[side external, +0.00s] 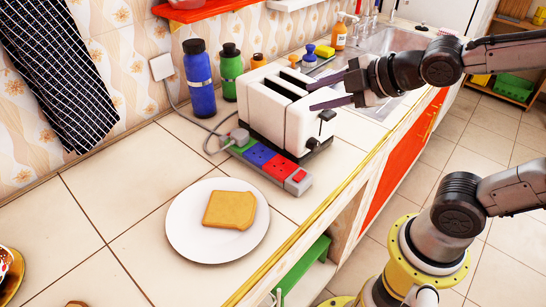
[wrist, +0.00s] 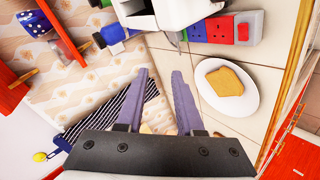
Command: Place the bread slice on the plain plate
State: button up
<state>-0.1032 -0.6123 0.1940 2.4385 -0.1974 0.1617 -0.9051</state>
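The bread slice (side external: 230,210) lies flat on the plain white plate (side external: 185,230) on the tiled counter in the side view. The wrist view also shows the slice (wrist: 231,80) on the plate (wrist: 226,107) at the right. My gripper (side external: 311,97) is over the white toaster (side external: 268,117), well away from the plate. Its two fingers are apart with nothing between them, as the wrist view also shows (wrist: 160,72). The toaster's visible slots look empty.
A power strip (side external: 268,162) with coloured sockets lies between toaster and plate. A blue bottle (side external: 199,80) and a green bottle (side external: 231,73) stand behind the toaster by the wall. A sink (side external: 400,42) is farther back.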

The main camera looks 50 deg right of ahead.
jog(key=s+d+f+m+g, duration=0.2)
jog(key=s+m+g, duration=0.3)
jog(key=s+m, duration=0.8)
jog(key=shift+s+d+f+m+h, duration=0.2)
jog(key=shift+s+f+m+h, duration=0.15)
jog(key=shift+f, duration=0.35)
jog(key=shift+w, duration=0.1)
dwell(1.9)
